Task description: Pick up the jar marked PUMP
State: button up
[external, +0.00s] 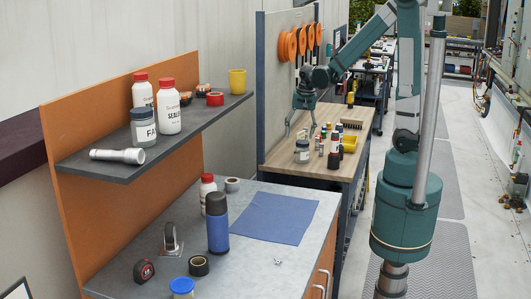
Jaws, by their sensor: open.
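No label that I can read says PUMP. A small jar (302,151) with a pale label stands at the near edge of the wooden bench; its lettering is too small to read. A grey-lidded jar (143,128) on the shelf shows letters starting "FA". A blue-lidded jar (182,287) is cut off at the bottom edge, its label out of view. My gripper (301,129) is open and empty, pointing down over the left part of the wooden bench, above and behind the small jar, apart from it.
Several small bottles and a yellow cup (349,144) crowd the wooden bench (278,158) right of the small jar. A panel (276,75) with orange reels stands behind. The grey counter in front holds a blue bottle (217,226), a blue mat (268,216) and tape rolls.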

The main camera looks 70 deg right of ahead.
aim_at(303, 142)
jog(key=d+f+m, duration=0.1)
jog(key=d+f, duration=0.1)
jog(key=d, duration=0.1)
jog(key=d+f+m+g, duration=0.1)
jog(key=d+f+m, duration=0.1)
jog(key=f, duration=0.1)
jog(key=shift+d+f+y+p, duration=0.3)
jog(key=shift+d+f+p, duration=0.05)
jog(key=shift+d+p, duration=0.05)
jog(key=shift+s+d+f+m, duration=0.2)
jog(key=shift+d+f+m, duration=0.3)
jog(key=shift+f, duration=0.1)
jog(key=shift+f, duration=1.3)
jog(key=shift+f, duration=0.1)
jog(key=shift+w+a+f, duration=0.1)
jog(key=shift+w+f, duration=0.05)
jog(key=shift+f, duration=2.35)
jog(key=shift+c, duration=0.2)
jog(key=c, duration=1)
